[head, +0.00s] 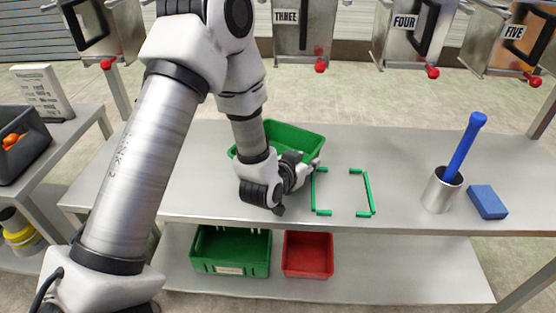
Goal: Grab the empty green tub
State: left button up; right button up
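A green tub (297,136) stands on the grey metal table (420,150), behind my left arm. The part of its inside that shows looks empty; its left and front parts are mostly hidden by the arm and gripper. My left gripper (308,172) is at the tub's front right side, close to its rim. Whether it touches the tub, and how its fingers are set, I cannot tell. A second green tub (230,264) with a pale label sits on the lower shelf. My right gripper is not in view.
Green corner marks (368,192) outline a spot right of the gripper. Further right are a metal cup (440,192) with a blue-handled tool (466,147) and a blue block (487,202). A red tub (308,255) sits on the lower shelf. Metal dispensers (304,27) hang behind.

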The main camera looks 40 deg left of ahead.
pick_arm(q)
grip_shut()
jog(key=shift+r, duration=0.1)
